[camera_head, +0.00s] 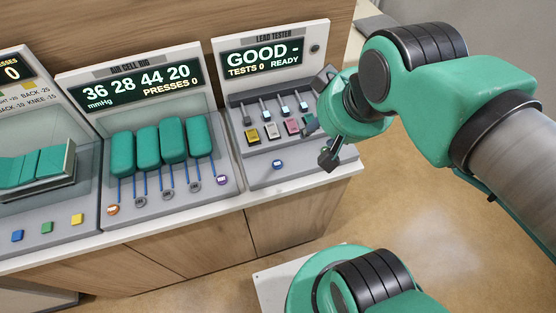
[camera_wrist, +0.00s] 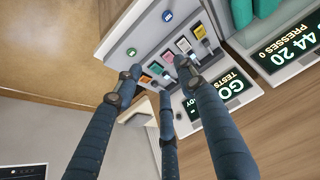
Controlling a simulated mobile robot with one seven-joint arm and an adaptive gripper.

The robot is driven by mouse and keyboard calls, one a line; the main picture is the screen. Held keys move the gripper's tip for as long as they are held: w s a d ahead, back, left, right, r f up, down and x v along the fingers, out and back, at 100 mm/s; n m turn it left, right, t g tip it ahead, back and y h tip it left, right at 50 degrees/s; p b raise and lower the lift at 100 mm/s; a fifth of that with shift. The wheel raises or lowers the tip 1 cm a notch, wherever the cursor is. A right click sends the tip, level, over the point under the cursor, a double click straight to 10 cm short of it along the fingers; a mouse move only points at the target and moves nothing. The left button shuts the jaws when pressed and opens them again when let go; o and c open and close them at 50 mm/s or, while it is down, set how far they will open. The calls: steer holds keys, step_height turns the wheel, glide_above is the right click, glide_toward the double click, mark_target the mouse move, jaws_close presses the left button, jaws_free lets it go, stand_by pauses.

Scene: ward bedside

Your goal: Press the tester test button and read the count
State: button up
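The lead tester (camera_head: 270,40) stands at the right end of the counter in the head view. Its screen reads "GOOD -", "TESTS 0", "READY". A blue button (camera_head: 278,164) sits on its front ledge, its label too small to read. In the wrist view the ledge shows a blue button (camera_wrist: 167,16) and a green button (camera_wrist: 131,52); I cannot tell which is the test button. My gripper (camera_head: 328,120) hangs over the tester's right side, covering part of it. Its fingers (camera_wrist: 160,88) are spread apart and empty in the wrist view.
Yellow, white and pink lead plugs (camera_head: 271,130) lie on the tester behind the blue button. The air cell rig (camera_head: 130,75) stands to the left, reading "PRESSES 0", with green cells (camera_head: 147,147) and small buttons. Open floor (camera_head: 400,220) lies right of the counter.

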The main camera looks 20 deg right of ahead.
stand_by(0.3)
jaws_close()
stand_by(1.2)
